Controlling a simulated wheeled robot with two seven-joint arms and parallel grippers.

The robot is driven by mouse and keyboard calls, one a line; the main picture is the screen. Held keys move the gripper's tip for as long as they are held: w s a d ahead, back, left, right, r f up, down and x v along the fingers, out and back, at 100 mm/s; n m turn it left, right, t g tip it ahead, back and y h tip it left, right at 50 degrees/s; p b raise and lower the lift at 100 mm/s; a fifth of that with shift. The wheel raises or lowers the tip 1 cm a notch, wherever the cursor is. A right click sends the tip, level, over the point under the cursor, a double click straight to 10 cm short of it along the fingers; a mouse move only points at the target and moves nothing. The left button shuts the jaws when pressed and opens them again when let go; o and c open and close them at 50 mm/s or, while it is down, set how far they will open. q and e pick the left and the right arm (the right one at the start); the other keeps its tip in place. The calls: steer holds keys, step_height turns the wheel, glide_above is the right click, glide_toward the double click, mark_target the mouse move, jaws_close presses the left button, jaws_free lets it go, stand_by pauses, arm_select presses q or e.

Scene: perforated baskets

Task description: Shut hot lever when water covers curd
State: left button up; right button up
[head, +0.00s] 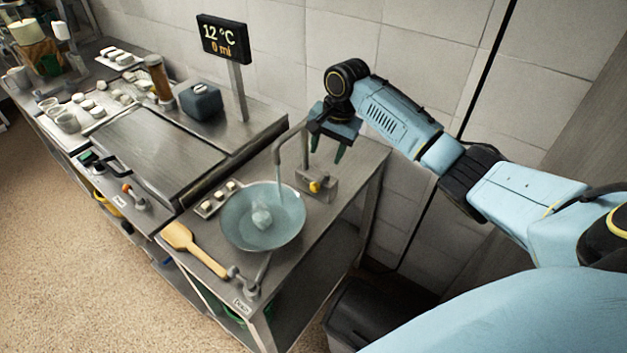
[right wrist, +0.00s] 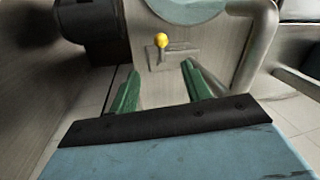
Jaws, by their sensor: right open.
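A translucent bowl (head: 236,218) stands on the steel side table under the spout (head: 280,150). A pale lump of curd (head: 262,216) lies in it, and a thin stream runs from the spout into the bowl. I cannot tell how deep the water is. The tap block with a yellow-knobbed lever (head: 316,186) sits to the right of the bowl. The yellow knob (right wrist: 161,41) also shows in the right wrist view, beyond the fingers. My left gripper is not in view.
A display (head: 224,40) reads 12 °C and 0 ml. A wooden paddle (head: 194,248) lies left of the bowl, beside a small tray (head: 216,200). Another lever with an orange knob (head: 127,188) is on the left counter. A drain pipe fitting (head: 252,290) is at the front.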

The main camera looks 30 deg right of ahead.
mark_target(316, 183)
steer(key=f, duration=0.4)
steer(key=w+a+f, duration=0.1)
steer(key=f, duration=0.3)
steer(key=w+f+b, duration=0.1)
steer(key=f, duration=0.3)
steer(key=shift+w+a+f, duration=0.15)
steer(key=shift+a+f, duration=0.15)
steer(key=shift+f, duration=0.1)
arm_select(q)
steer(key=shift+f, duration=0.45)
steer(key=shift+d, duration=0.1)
arm_select(e)
steer(key=c, duration=1)
